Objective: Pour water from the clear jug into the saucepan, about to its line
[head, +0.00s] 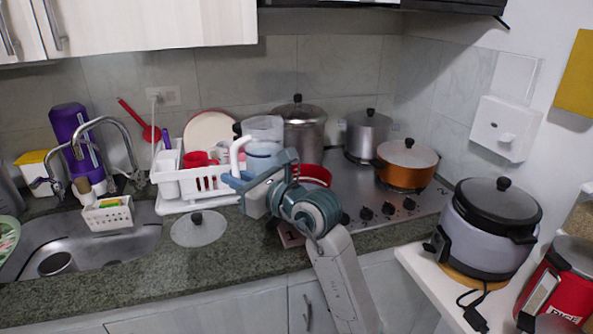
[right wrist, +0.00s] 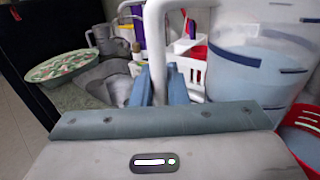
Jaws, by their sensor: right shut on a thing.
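The clear jug (head: 264,130) has a white handle and holds pale blue water. It looks roughly upright, and my gripper hides its lower part. In the right wrist view the jug (right wrist: 235,75) fills the right side, with dark marks on its wall. My right gripper (head: 237,180) is shut on the white handle; its blue fingers (right wrist: 160,88) close around the handle in the wrist view. The red saucepan (head: 314,174) is just right of the jug, partly behind my wrist; its red rim (right wrist: 303,122) shows at the wrist view's lower right. My left gripper is not in view.
A white dish rack (head: 210,183) stands left of the jug, with a glass lid (head: 199,228) in front. The sink (head: 90,255) is farther left. An orange pot (head: 406,163) and steel pots stand on the hob (head: 355,190). A cooker (head: 490,225) stands at the right.

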